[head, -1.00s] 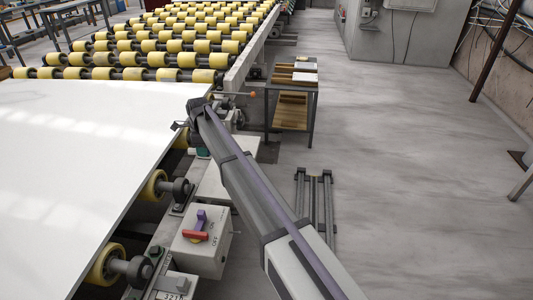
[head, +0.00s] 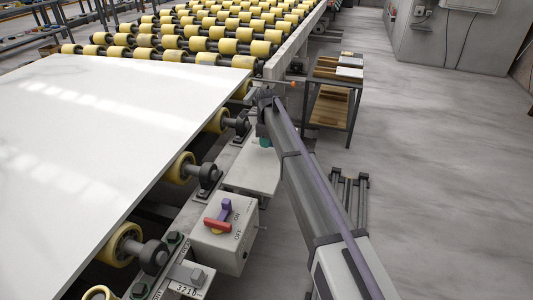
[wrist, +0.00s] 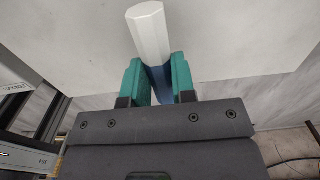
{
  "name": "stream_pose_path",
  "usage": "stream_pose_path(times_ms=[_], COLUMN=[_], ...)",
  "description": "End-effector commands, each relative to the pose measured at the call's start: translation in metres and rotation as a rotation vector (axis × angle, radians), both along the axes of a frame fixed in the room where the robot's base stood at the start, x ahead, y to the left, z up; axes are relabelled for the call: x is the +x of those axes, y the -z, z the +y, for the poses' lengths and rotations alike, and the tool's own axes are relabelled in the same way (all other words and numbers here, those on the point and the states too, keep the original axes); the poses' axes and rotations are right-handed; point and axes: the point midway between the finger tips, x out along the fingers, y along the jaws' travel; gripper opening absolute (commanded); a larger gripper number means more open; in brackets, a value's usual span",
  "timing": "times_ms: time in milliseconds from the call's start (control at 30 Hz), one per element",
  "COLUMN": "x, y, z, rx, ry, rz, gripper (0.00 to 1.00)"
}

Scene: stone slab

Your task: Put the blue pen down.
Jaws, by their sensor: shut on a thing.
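The blue pen (wrist: 158,84) shows in the wrist view between the teal fingers of my gripper (wrist: 157,72). Its white six-sided end (wrist: 149,32) sticks out past the fingertips. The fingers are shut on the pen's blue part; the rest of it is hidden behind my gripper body. In the head view, a small teal part of my gripper (head: 265,140) shows beside the roller conveyor, right of the white slab's edge. The pen cannot be made out there.
The white slab (head: 120,120) lies on yellow rollers at left. A grey switch box (head: 228,235) with a red and purple knob stands on the conveyor's side, near my arm. A small shelf table (head: 338,72) stands beyond my gripper. Open floor (head: 440,150) lies to the right.

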Motion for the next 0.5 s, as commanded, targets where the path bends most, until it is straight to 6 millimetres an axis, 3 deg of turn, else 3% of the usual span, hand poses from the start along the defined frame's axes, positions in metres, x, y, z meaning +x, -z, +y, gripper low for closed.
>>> stream_pose_path(times_ms=[33, 133, 500], x=[0.0, 0.0, 0.0], y=[0.016, 0.036, 0.036], z=[0.0, 0.0, 0.0], rx=[0.0, 0.0, 0.0], ry=[0.0, 0.0, 0.0], rz=[0.0, 0.0, 0.0], gripper=[0.06, 0.06, 0.02])
